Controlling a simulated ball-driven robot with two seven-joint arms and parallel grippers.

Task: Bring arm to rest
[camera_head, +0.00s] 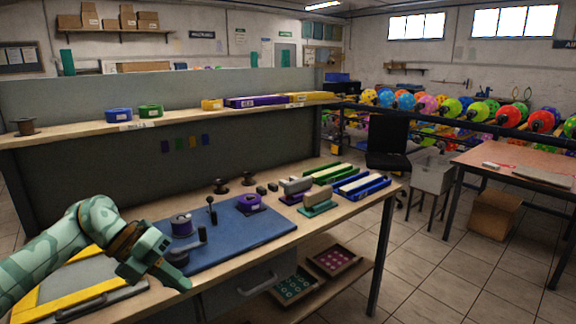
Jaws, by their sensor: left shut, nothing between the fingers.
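My left arm (75,240) comes in from the left, pale green with dark patches. Its gripper (185,287) hangs over the near edge of the workbench (345,212), beside the blue mat (245,236). The fingers are shut with nothing between them, pointing down and to the right. It looks close to the mat's near left corner, but I cannot tell whether it touches anything. My right gripper is not in view.
A yellow-edged grey frame (55,292) lies under my left arm. Purple rolls (249,203) and a small lever tool (211,210) stand on the mat. Blue and green trays (362,186) sit at the right end. Open floor (430,260) lies to the right.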

